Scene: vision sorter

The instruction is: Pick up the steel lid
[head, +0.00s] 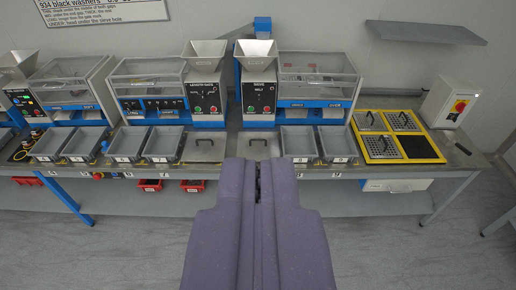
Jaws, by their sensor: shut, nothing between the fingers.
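Two flat grey steel lids with small dark handles lie at the front of the bench. One steel lid (203,150) is left of centre. The other steel lid (247,151) is at the centre, and its lower part is hidden behind my gripper. I cannot tell which one the task means. My gripper (258,164) is shut and empty. It points forward at the bench in the lower middle of the picture and overlaps the centre lid in view. I cannot tell its distance from the lid.
Grey bins (88,137) stand left along the bench, with more bins (299,142) right of centre. Sorting machines with hoppers (257,48) stand behind. A yellow tray (375,154) with perforated covers sits at right. Red bins (193,186) are below. The floor in front is clear.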

